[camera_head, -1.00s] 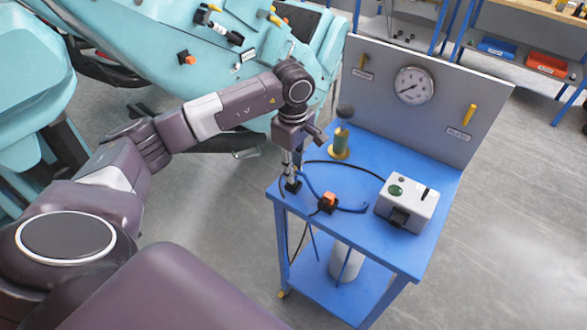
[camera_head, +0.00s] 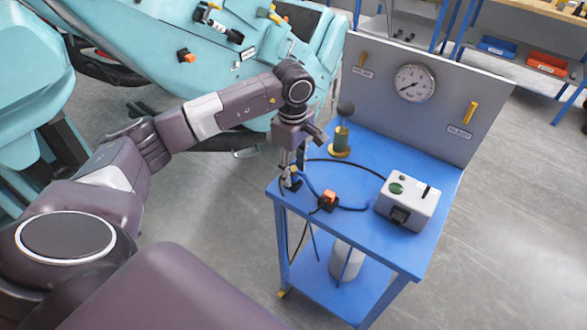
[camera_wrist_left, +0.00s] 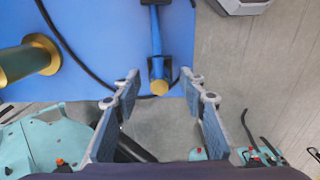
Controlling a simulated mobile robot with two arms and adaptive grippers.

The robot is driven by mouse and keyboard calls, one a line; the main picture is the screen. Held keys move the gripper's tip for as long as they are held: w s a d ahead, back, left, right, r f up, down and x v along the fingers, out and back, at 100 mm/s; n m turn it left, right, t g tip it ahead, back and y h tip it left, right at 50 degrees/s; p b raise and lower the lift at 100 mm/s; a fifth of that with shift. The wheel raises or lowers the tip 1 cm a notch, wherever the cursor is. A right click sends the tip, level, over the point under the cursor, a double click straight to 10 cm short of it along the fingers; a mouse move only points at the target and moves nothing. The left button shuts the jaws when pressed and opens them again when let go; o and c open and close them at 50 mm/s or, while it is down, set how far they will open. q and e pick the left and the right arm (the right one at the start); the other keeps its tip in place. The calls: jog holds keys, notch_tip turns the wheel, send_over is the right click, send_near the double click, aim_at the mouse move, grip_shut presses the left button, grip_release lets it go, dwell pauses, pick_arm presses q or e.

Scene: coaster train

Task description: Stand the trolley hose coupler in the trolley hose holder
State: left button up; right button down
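The trolley hose coupler is a brass-tipped end on a blue hose. In the left wrist view the coupler (camera_wrist_left: 159,88) points its brass end toward the camera, and in the head view it (camera_head: 294,171) shows small at the trolley's left corner. The dark trolley hose holder (camera_head: 294,186) is at its foot, and dark sides of it (camera_wrist_left: 151,65) show around the coupler. The coupler seems to stand in it, but the seating depth is hidden. My left gripper (camera_wrist_left: 163,92) is open above, one finger on either side of the coupler, with gaps visible. My right gripper is not in view.
A gauge panel (camera_head: 440,90) stands behind. Teal machinery (camera_head: 240,60) is at the left.

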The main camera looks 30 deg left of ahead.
pick_arm(q)
notch_tip(320, 180, up, 12)
dwell(0.5)
jog(key=shift+s, duration=0.1)
